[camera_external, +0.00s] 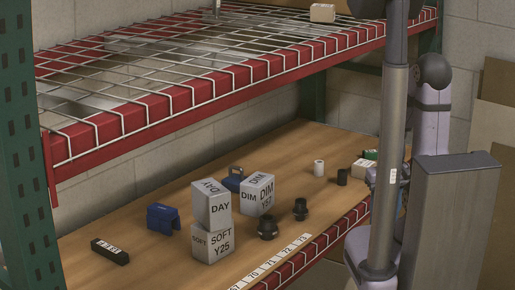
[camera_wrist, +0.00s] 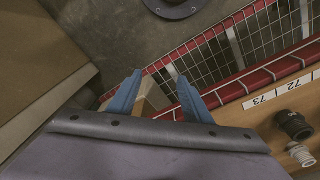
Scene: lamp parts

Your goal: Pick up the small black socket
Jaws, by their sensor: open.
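In the external view, several small black parts stand on the wooden shelf: a small plain black cylinder (camera_external: 342,177), a flanged black part (camera_external: 300,209) and a larger flanged one (camera_external: 268,228). I cannot tell for sure which one is the small black socket. In the wrist view, a black socket-like part (camera_wrist: 295,125) lies at the right edge beside a white ribbed part (camera_wrist: 302,154). My gripper (camera_wrist: 160,78) has its blue fingers apart with nothing held. It is off to the left of these parts, over the shelf's front edge. The gripper is not distinguishable in the external view.
Stacked grey blocks (camera_external: 212,228), another grey block (camera_external: 258,194), blue parts (camera_external: 163,217) and a white cylinder (camera_external: 319,168) share the shelf. A wire upper shelf with a red beam (camera_external: 180,100) hangs above.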

